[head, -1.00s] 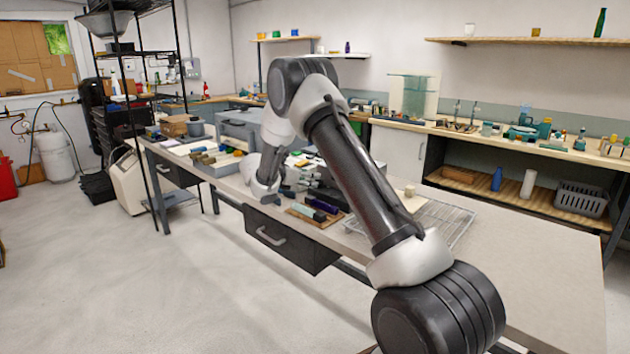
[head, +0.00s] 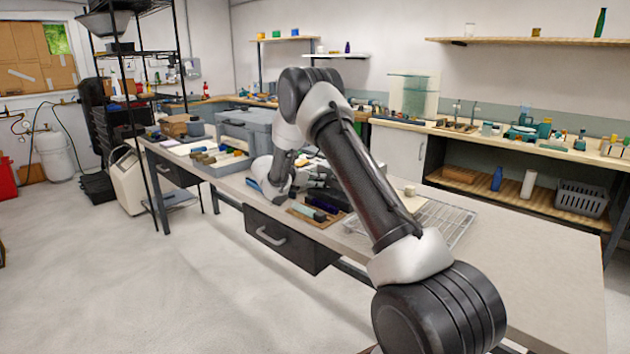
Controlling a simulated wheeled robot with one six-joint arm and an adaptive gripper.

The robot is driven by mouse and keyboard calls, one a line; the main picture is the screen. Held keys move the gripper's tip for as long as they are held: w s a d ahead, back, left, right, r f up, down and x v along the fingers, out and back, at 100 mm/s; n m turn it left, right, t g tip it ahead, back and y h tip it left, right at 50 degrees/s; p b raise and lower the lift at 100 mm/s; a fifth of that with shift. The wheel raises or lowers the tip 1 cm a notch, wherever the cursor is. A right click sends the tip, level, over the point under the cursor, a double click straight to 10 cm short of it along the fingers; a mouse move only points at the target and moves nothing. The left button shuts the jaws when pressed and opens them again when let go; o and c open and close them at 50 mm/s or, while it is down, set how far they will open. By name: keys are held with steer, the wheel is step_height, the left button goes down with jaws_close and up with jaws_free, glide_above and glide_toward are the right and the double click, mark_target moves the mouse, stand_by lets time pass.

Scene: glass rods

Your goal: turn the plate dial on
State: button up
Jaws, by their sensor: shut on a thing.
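My gripper (head: 322,183) is at the work table, a dark shape just right of my white wrist and partly behind my own arm. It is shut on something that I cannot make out. The plate dial does not show clearly; my arm and gripper cover that part of the table. The plate itself cannot be told apart there either.
The work table (head: 540,290) has a wire rack (head: 447,222) on the right and a small board with coloured glass rods (head: 318,208) at its front edge. Grey bins (head: 247,128) and a tray (head: 225,168) of blocks stand left. The table's right end is bare.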

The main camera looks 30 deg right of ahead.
steer(key=shift+w+a+m+g+h, duration=0.1)
steer(key=shift+w+m+g+h, duration=0.1)
steer(key=shift+m+g, duration=0.5)
steer(key=shift+w+a+m+g+h, duration=0.1)
steer(key=shift+w+m+g+h, duration=0.1)
steer(key=shift+m+g, duration=0.5)
steer(key=shift+w+d+m+g, duration=0.1)
steer(key=shift+w+m+g, duration=0.1)
steer(key=shift+m+g, duration=1.4)
steer(key=shift+g, duration=0.5)
steer(key=o, duration=1)
